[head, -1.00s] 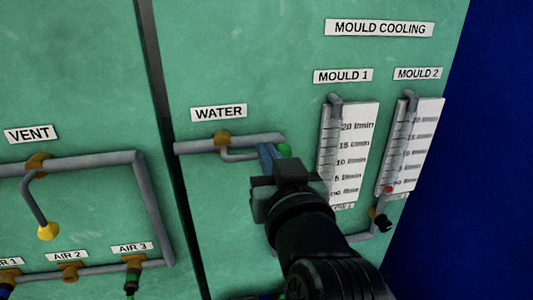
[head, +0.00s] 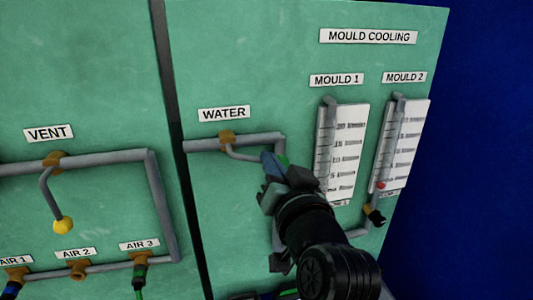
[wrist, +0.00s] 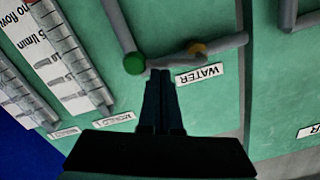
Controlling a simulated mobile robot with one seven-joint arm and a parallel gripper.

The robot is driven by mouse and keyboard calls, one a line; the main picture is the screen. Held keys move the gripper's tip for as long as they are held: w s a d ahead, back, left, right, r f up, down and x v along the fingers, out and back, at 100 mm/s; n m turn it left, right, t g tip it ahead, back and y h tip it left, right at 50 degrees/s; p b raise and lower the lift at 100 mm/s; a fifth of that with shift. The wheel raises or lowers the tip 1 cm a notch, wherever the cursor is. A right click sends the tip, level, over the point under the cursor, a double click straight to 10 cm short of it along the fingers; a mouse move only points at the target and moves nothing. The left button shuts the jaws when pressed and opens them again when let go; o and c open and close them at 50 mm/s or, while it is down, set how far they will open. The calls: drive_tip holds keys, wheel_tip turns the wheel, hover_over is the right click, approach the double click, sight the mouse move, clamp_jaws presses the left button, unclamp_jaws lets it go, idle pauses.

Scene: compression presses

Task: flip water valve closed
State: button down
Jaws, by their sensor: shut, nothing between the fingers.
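The water valve has a brass body (head: 227,138) on a grey pipe under the WATER label. Its grey lever (head: 243,155) runs right from the body, with a slight downward slope, to a green knob (head: 283,160). The knob is partly hidden behind my gripper in the head view. My gripper (head: 267,160) is shut and empty, its blue-grey fingers at the lever's knob end. In the wrist view the fingertips (wrist: 160,73) are close beside the green knob (wrist: 134,64), and the brass body (wrist: 197,48) is to the right. I cannot tell whether they touch.
Flow gauges for MOULD 1 (head: 346,150) and MOULD 2 (head: 402,145) stand close to the right of my gripper. The vent valve with its yellow knob (head: 63,225) is at left. Grey pipe surrounds the work area.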

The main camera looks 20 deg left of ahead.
drive_tip(key=s+a+f+m+p, duration=0.2)
drive_tip(key=f+m, duration=0.3)
drive_tip(key=m, duration=0.6)
drive_tip(key=shift+a+f+m+y+p, duration=0.3)
drive_tip(key=shift+a+m+y+p, duration=0.1)
drive_tip(key=shift+a+p, duration=0.45)
drive_tip(key=shift+s+a, duration=0.1)
drive_tip(key=shift+s, duration=0.05)
